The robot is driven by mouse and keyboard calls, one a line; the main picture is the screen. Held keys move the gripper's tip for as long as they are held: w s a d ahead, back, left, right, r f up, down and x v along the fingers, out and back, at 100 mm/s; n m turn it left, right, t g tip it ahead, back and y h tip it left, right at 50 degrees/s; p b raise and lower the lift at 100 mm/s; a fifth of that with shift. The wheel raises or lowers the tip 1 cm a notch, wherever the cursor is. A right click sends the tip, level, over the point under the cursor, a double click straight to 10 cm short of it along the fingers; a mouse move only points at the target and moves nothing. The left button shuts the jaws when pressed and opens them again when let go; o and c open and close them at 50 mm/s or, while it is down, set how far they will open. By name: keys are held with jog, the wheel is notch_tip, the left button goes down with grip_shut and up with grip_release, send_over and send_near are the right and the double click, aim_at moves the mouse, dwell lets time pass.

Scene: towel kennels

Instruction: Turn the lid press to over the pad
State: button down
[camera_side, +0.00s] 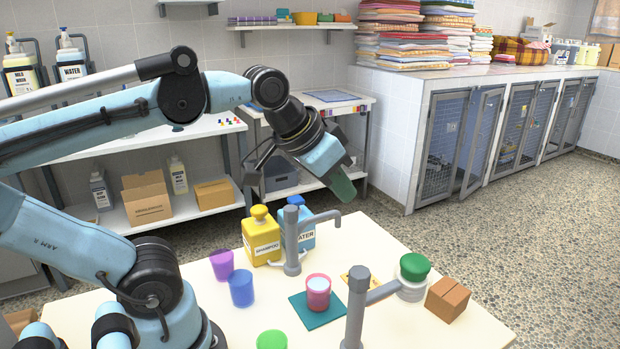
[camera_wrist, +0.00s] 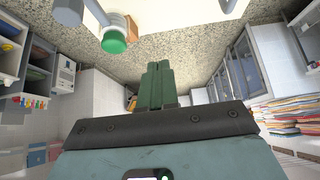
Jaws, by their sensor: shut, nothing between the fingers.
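The lid press is a grey post (camera_side: 355,312) with a side arm ending in a white head under a green knob (camera_side: 414,266). Its head stands right of the teal pad (camera_side: 304,312), apart from it, by a brown block. A pink cup (camera_side: 318,292) stands on the pad. My gripper (camera_side: 345,192) is shut and empty, in the air above and behind the press head. In the wrist view my shut green fingers (camera_wrist: 160,75) point up the picture, with the green knob (camera_wrist: 114,42) to their upper left. The pad is not visible there.
A second grey post with a spout-like arm (camera_side: 291,238) stands behind the pad, by a yellow shampoo bottle (camera_side: 260,238) and a blue water bottle (camera_side: 304,232). Purple (camera_side: 222,265), blue (camera_side: 241,289) and green (camera_side: 272,340) cups stand left. The brown block (camera_side: 447,299) sits right of the press head.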

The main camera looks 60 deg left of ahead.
jog(key=d+m, duration=0.1)
jog(key=d, duration=0.2)
jog(key=d+m, duration=0.1)
jog(key=d, duration=0.1)
jog(key=s+d+m+g, duration=0.1)
jog(key=d+m, duration=0.1)
jog(key=d, duration=0.1)
jog(key=shift+s+d+f, duration=0.1)
jog(key=shift+d+f, duration=0.2)
jog(key=shift+f, duration=0.05)
jog(key=s+d+m+t, duration=0.1)
jog(key=s+d+m, duration=0.25)
jog(key=d, duration=0.45)
send_near(409, 291)
jog(key=d+f, duration=0.5)
jog(key=shift+y, duration=0.4)
jog(key=shift+w+a+f, duration=0.15)
jog(key=shift+w+a, duration=0.7)
jog(key=shift+w, duration=0.1)
jog(key=shift+w+a+f, duration=0.15)
jog(key=shift+w+a, duration=0.7)
jog(key=shift+w, duration=0.15)
